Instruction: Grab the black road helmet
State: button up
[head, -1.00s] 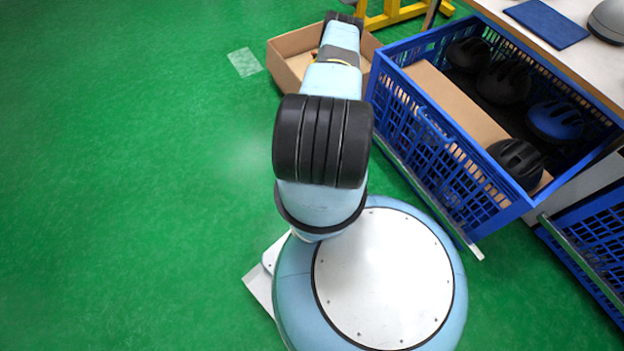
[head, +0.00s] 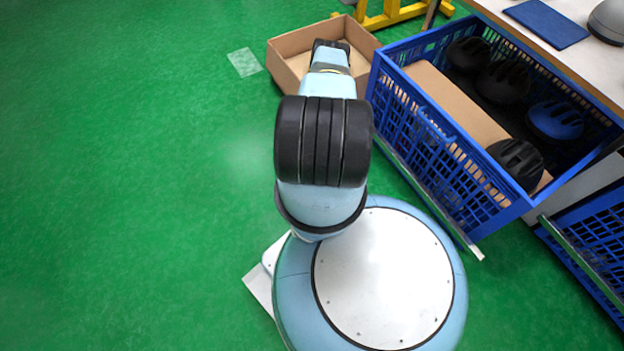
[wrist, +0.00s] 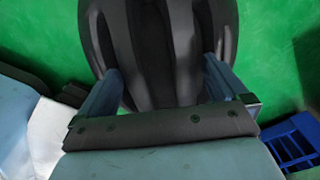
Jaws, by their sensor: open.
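A large black helmet (wrist: 150,40) with long ribs and vents fills the upper middle of the wrist view. My gripper (wrist: 162,65) is open, with one finger on each side of this helmet; I cannot tell if they touch it. Its far side is out of frame. In the head view my arm hides the gripper and this helmet. Other dark helmets lie in the blue crate (head: 440,150): two at its back (head: 503,82) and one ribbed black helmet (head: 516,160) at its near end.
A blue helmet (head: 555,120) and a cardboard piece (head: 455,100) are also in the crate. An open cardboard box (head: 290,62) stands left of it. A table (head: 530,40) with a blue mat (head: 546,23) is at upper right. The green floor on the left is clear.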

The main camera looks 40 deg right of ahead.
jog(key=c, duration=1.4)
